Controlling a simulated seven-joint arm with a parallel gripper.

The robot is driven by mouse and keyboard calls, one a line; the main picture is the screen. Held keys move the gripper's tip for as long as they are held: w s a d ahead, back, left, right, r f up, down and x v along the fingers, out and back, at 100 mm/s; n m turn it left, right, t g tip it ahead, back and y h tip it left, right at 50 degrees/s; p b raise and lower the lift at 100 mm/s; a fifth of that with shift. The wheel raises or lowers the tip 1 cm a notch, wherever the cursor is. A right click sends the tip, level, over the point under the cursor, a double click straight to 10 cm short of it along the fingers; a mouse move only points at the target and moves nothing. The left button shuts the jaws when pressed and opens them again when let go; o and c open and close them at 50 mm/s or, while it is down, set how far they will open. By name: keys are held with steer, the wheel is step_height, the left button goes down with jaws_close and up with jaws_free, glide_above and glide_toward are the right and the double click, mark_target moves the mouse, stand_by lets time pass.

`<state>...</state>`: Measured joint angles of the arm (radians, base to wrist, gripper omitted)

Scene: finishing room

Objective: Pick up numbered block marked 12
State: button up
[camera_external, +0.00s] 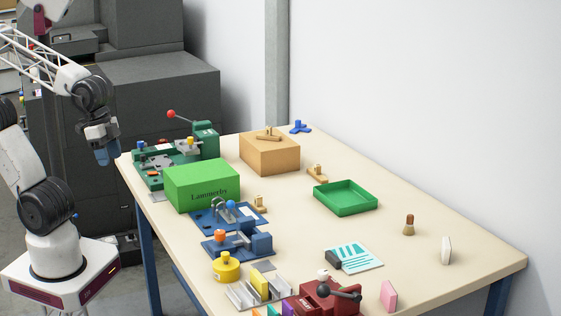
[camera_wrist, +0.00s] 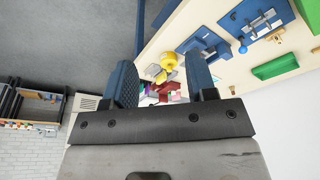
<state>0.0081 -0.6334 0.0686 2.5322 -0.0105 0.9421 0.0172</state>
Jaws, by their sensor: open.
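No number 12 can be read on any block. Candidate blocks in the external view are a yellow block (camera_external: 259,282) in a metal rack (camera_external: 247,297), a pink block (camera_external: 388,296) and a white block (camera_external: 447,250) standing on the table. Small coloured pieces at the lower frame edge are partly cut off. My gripper (camera_external: 105,152) is open and empty, off the table's left end and well away from these blocks. In the wrist view its two blue fingers (camera_wrist: 161,62) stand apart, with small coloured items far off between them.
The table (camera_external: 300,210) carries a green Lammerby box (camera_external: 202,190), a wooden box (camera_external: 270,155), a green tray (camera_external: 345,200), blue fixtures (camera_external: 237,242), a yellow knobbed cylinder (camera_external: 226,267) and a red clamp device (camera_external: 328,299). A wall bounds the back. The right-hand middle is mostly free.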

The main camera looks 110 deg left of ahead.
steer(key=w+a+r+m+t+y, duration=0.1)
steer(key=w+a+m, duration=0.4)
steer(key=w, duration=0.5)
steer(key=w+a+m+t+y, duration=0.1)
steer(key=w+a+m+t, duration=0.1)
steer(key=w+a, duration=0.65)
steer(key=w+a+f+m+t+y, duration=0.1)
steer(key=w+a+f+m, duration=0.15)
steer(key=w+a, duration=0.45)
steer(key=w+a+f+m+t+y, duration=0.1)
steer(key=w+a+m, duration=0.3)
steer(key=w+a, duration=0.35)
steer(key=m+t+y, duration=0.3)
steer(key=m+y, duration=0.2)
steer(key=m, duration=0.9)
glide_toward(320, 165)
steer(key=shift+x, duration=1.25)
steer(key=shift+w+a+r, duration=0.1)
steer(key=shift+a, duration=0.05)
steer(key=shift+x, duration=1.2)
